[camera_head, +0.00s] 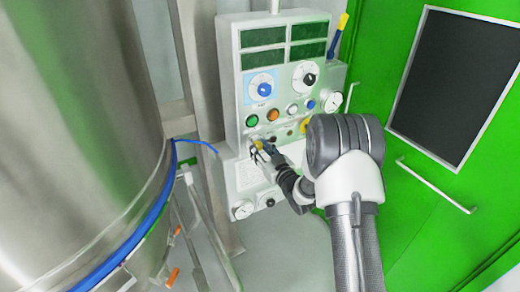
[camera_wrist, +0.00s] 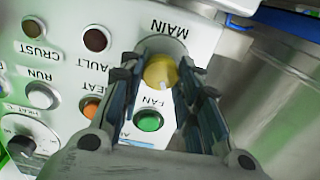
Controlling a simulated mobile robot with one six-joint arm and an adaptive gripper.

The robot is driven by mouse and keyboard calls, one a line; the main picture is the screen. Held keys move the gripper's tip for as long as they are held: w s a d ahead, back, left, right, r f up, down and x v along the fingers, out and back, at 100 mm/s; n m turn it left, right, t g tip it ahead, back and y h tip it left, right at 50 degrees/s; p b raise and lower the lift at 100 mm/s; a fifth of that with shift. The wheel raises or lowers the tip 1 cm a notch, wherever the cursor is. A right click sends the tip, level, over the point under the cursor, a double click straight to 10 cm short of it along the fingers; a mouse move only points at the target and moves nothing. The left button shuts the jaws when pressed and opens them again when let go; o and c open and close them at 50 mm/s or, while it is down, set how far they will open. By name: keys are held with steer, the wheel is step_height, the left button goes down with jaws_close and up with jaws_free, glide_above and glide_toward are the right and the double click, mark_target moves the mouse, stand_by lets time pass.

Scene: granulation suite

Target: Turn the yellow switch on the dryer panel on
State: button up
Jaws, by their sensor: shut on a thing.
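The dryer panel (camera_head: 247,100) is a pale box with dials, lamps and dark green displays. The yellow switch (camera_wrist: 160,72) sits at the panel's lower left, in a grey round mount by the label MAIN. My gripper (camera_head: 259,149) is at the panel, with its two fingers on either side of the yellow switch and shut on it. The wrist view shows a pale mark on the switch's face. In the head view the fingers hide most of the switch. I cannot tell from the mark whether it is on or off.
A green button (camera_wrist: 149,120) labelled FAN and an orange one (camera_wrist: 91,108) sit close to the fingers. A large steel vessel (camera_head: 75,130) stands at the left. A green door (camera_head: 440,215) with a dark window is at the right.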

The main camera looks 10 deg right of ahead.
steer(key=shift+m, duration=0.3)
steer(key=m+b, duration=0.2)
steer(key=m, duration=0.9)
steer(key=shift+d, duration=0.1)
steer(key=shift+m, duration=0.3)
steer(key=o, duration=1.1)
steer(key=shift+c, duration=0.2)
steer(key=v, duration=1.2)
